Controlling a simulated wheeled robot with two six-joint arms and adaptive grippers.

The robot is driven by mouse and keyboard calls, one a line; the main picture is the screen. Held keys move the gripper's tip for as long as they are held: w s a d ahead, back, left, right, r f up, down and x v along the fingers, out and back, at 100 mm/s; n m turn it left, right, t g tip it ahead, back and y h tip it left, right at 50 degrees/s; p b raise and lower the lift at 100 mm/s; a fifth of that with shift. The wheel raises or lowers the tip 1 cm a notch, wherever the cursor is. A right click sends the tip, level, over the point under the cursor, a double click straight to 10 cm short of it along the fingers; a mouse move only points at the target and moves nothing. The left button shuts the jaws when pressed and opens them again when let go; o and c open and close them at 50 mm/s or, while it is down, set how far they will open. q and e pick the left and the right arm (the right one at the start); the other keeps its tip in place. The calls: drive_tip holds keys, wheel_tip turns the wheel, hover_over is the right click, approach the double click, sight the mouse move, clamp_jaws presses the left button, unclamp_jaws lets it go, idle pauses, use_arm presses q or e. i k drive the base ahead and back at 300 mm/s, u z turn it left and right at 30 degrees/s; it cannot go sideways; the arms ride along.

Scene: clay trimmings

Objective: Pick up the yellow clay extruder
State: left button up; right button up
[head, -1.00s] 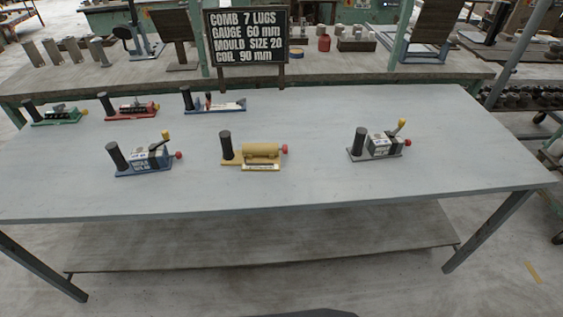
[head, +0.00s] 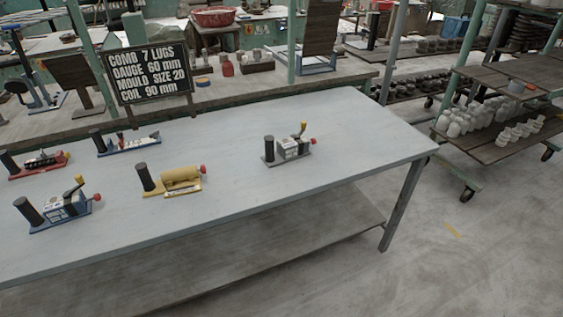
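The yellow clay extruder (head: 180,181) stands on the grey-white table (head: 235,215), left of the middle of the head view. It has a yellow base and barrel, a black upright cylinder at its left end and a red knob at its right end. A label plate shows along its front. Nothing touches it. Neither of my grippers shows in the head view.
A blue device (head: 60,208) stands left of the extruder and a grey one (head: 288,148) to its right. Red (head: 38,165) and blue-white (head: 128,146) devices stand behind. A black sign (head: 149,73) rises at the back. The floor (head: 480,260) at right is clear, before shelving (head: 500,145).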

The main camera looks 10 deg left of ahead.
sight(184, 181)
drive_tip(key=z, duration=0.4)
drive_tip(key=i, duration=1.1)
drive_tip(key=u, duration=2.3)
drive_tip(key=k, duration=0.4)
drive_tip(key=u, duration=1.05)
drive_tip(key=k, duration=0.9)
drive_tip(key=u, duration=0.75)
drive_tip(key=i, duration=1.15)
drive_tip(key=z, duration=0.95)
drive_tip(key=i, duration=0.75)
drive_tip(key=z, duration=0.8)
